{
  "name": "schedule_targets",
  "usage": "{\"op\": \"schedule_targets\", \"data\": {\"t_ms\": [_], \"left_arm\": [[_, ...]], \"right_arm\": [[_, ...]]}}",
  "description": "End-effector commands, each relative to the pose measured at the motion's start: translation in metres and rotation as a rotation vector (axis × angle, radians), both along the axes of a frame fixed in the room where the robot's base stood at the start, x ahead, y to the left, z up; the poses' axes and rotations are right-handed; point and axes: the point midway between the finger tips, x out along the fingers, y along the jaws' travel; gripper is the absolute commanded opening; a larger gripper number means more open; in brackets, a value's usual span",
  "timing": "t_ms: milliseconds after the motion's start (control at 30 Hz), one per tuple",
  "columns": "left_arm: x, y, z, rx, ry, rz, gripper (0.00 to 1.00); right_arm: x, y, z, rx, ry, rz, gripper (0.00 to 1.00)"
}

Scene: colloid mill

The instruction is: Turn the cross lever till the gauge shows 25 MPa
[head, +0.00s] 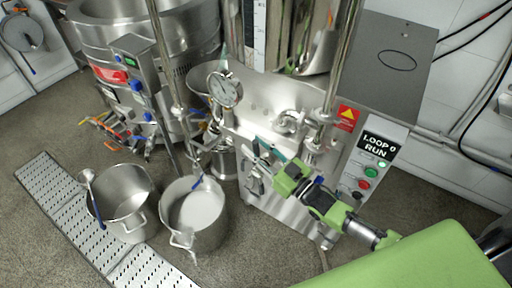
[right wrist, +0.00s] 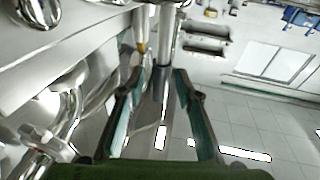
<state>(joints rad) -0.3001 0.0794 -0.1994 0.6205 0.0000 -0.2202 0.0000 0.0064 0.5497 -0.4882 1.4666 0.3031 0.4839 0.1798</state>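The round white pressure gauge (head: 225,90) stands on the left of the steel mill's top; its needle is too small to read. A shiny cross-shaped handle (head: 290,122), which looks like the cross lever, sits on the mill's front. A similar cross-shaped handle (right wrist: 45,143) shows at the left in the right wrist view. My right gripper (head: 268,150) is in front of the mill, just below and left of the handle. In the right wrist view its fingers (right wrist: 158,75) are spread, with a steel post showing beyond them. My left gripper is out of view.
A control panel (head: 372,160) with buttons is right of my right gripper. Two steel buckets, one empty (head: 122,204) and one with white liquid (head: 196,211), stand on the floor at left, by a drain grate (head: 62,200). Vertical posts rise beside the mill.

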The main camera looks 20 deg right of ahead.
Motion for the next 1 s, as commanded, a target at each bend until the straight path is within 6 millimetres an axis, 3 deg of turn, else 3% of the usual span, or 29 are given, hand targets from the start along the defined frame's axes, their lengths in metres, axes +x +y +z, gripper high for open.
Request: {"op": "schedule_targets", "data": {"t_ms": [367, 800, 1000], "left_arm": [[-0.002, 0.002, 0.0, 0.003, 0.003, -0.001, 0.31], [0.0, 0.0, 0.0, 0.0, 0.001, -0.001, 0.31], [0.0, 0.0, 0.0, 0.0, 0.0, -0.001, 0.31]], "right_arm": [[-0.006, -0.003, -0.002, -0.001, 0.003, -0.001, 0.31], [-0.078, -0.039, -0.014, -0.002, 0.006, 0.0, 0.31], [-0.1, -0.051, -0.017, -0.001, 0.002, 0.0, 0.31]]}}
